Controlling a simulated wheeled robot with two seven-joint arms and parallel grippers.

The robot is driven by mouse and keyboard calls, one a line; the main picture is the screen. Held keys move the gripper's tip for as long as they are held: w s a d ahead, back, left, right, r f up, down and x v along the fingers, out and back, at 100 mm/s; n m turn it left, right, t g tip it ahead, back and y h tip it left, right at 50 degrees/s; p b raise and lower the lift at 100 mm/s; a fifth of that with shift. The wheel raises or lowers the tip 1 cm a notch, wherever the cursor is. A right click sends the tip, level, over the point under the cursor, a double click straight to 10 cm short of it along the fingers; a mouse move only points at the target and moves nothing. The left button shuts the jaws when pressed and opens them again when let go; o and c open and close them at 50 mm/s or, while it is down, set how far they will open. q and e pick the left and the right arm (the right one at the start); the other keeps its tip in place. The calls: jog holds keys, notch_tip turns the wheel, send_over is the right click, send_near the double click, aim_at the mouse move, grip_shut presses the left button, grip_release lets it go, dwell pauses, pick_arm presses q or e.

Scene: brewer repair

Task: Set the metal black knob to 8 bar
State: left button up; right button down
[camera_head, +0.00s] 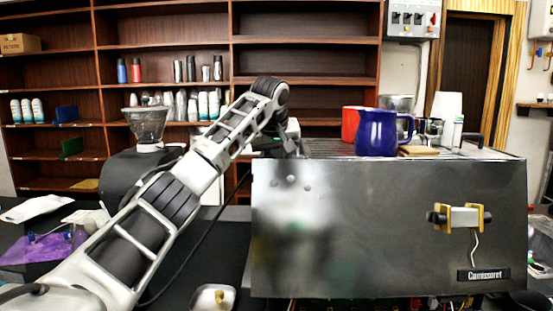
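The brewer (390,215) is a wide dark metal box with a "Commodore"-like nameplate, filling the right half of the head view. I cannot make out a metal black knob or a pressure scale for certain. A white cylinder with black ends and yellow brackets (462,217) sits on the right of the front panel, with a white wire hanging from it. My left arm reaches up from the lower left and bends down behind the brewer's left top edge. My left gripper (284,144) is mostly hidden there, its fingers indistinct. My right gripper is not in view.
A blue mug (378,132), a red mug (351,123) and a white cup stack (446,106) stand on the brewer's top. A grinder (146,126) stands at left behind my arm. Shelves (305,60) line the back. A purple cloth (38,248) lies at far left.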

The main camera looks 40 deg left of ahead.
pick_arm(q)
jog(key=shift+c, duration=0.9)
jog(key=shift+a+m+h, duration=0.2)
jog(key=shift+m+h, duration=0.3)
jog(key=shift+m, duration=0.6)
jog(key=m+t+h, duration=0.1)
jog(key=m, duration=0.2)
jog(key=shift+s+a+h, duration=0.1)
jog(key=shift+h, duration=0.3)
